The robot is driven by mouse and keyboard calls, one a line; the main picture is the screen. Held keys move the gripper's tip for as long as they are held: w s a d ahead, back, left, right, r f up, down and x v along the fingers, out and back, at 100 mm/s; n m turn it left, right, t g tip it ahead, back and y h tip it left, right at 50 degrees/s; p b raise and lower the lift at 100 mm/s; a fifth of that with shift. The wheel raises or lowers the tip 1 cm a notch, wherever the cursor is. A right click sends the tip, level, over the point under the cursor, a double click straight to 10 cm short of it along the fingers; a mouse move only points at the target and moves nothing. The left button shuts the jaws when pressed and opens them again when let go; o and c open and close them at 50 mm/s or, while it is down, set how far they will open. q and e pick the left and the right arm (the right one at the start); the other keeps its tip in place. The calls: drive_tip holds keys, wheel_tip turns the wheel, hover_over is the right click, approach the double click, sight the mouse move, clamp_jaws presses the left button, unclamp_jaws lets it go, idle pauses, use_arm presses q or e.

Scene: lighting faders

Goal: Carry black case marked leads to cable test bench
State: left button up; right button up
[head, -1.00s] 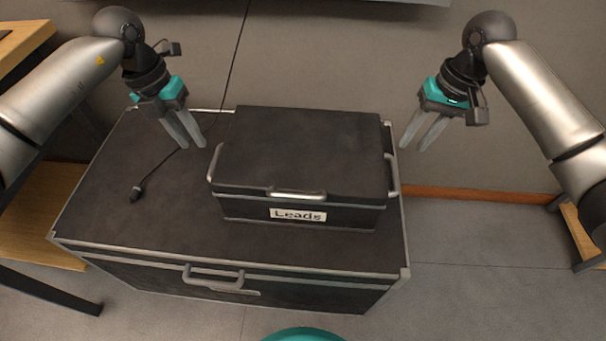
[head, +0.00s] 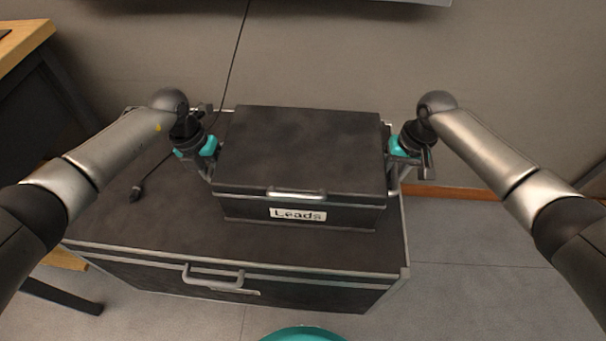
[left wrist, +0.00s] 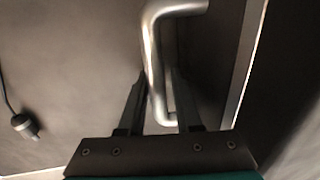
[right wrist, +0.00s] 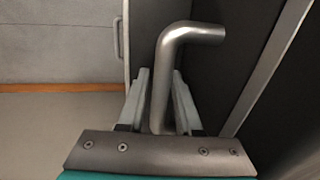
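The black case (head: 300,150) labelled "Leads" sits closed and level on top of a larger dark trunk (head: 150,225). It has a metal handle on each side and a front handle (head: 297,194). My left gripper (head: 210,176) is at the left side handle. In the left wrist view its open fingers stand on either side of that handle (left wrist: 154,50). My right gripper (head: 394,176) is at the right side handle. In the right wrist view its open fingers straddle that handle (right wrist: 162,80). In the head view the fingertips are largely hidden.
A cable with a black plug (head: 136,194) lies on the trunk's left part. A wooden-topped table (head: 28,38) stands at the left. A wall is behind the trunk. Bare floor (head: 480,270) is free at the right. A teal rounded shape (head: 303,334) shows at the bottom.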

use_arm(q)
clamp_jaws()
use_arm(e)
clamp_jaws()
idle(1.1)
use_arm(q)
drive_tip(key=shift+w+r, duration=0.15)
drive_tip(key=shift+r, duration=0.05)
use_arm(e)
drive_tip(key=shift+w+r, duration=0.15)
drive_tip(key=shift+r, duration=0.05)
